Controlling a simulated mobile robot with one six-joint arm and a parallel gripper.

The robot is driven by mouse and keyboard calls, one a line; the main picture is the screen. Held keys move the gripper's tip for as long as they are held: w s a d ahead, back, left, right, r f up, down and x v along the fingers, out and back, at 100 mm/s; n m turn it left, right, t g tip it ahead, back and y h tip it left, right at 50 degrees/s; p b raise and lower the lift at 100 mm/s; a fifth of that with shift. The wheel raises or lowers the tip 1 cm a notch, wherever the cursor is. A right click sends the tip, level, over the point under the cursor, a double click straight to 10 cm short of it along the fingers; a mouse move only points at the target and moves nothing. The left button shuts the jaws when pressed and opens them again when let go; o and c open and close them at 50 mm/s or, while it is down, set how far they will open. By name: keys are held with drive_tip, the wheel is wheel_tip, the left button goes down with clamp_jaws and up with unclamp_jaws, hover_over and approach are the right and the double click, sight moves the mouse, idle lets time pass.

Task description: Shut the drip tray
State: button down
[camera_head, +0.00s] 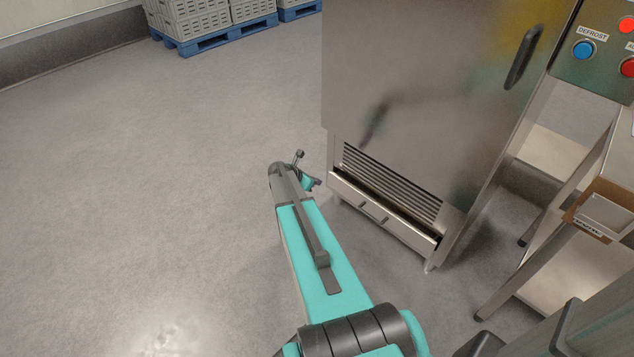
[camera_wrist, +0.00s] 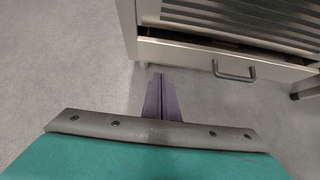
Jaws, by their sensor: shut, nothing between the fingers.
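The drip tray (camera_head: 400,229) is a low metal drawer at the foot of the steel cabinet (camera_head: 420,90), below its vent slats. It stands out a little, with a dark gap behind the top edge of its front. In the wrist view the tray front (camera_wrist: 185,54) crosses the top, with a bar handle (camera_wrist: 235,75) on it. My gripper (camera_head: 316,183) is just left of the tray's left end in the head view. In the wrist view my gripper (camera_wrist: 158,76) is shut and empty, its tips left of the handle; I cannot tell whether they touch the tray.
A metal table (camera_head: 560,265) with a lower shelf stands to the right of the cabinet. A control panel (camera_head: 597,55) with buttons is at the upper right. Blue pallets (camera_head: 215,36) with grey crates stand at the back. The floor on the left is clear.

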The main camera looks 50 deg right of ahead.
drive_tip(key=c, duration=1.9)
unclamp_jaws()
drive_tip(key=shift+a+f, duration=0.1)
drive_tip(key=shift+a, duration=0.1)
drive_tip(key=shift+o, duration=0.5)
drive_tip(key=s+a+f+m+y, duration=0.1)
drive_tip(key=a+f, duration=0.3)
drive_tip(key=a, duration=0.4)
drive_tip(key=s+a+f+m+y, duration=0.1)
drive_tip(key=s+a+f+m, duration=0.2)
drive_tip(key=a, duration=0.5)
drive_tip(key=shift+s+a+f+m+y, duration=0.2)
drive_tip(key=shift+s+f+m+y, duration=0.2)
drive_tip(key=shift+s, duration=0.1)
drive_tip(key=s+a+f+m+g+y, duration=0.2)
drive_tip(key=s+a+m, duration=0.4)
drive_tip(key=s+a, duration=0.6)
drive_tip(key=s+a+f+m+g+y, duration=0.2)
drive_tip(key=s+a+f+m+y, duration=0.2)
drive_tip(key=s+a, duration=0.9)
drive_tip(key=a+m, duration=0.2)
drive_tip(key=a, duration=0.6)
drive_tip(key=shift+f+m, duration=0.15)
drive_tip(key=shift+m, duration=0.25)
drive_tip(key=shift+a, duration=0.15)
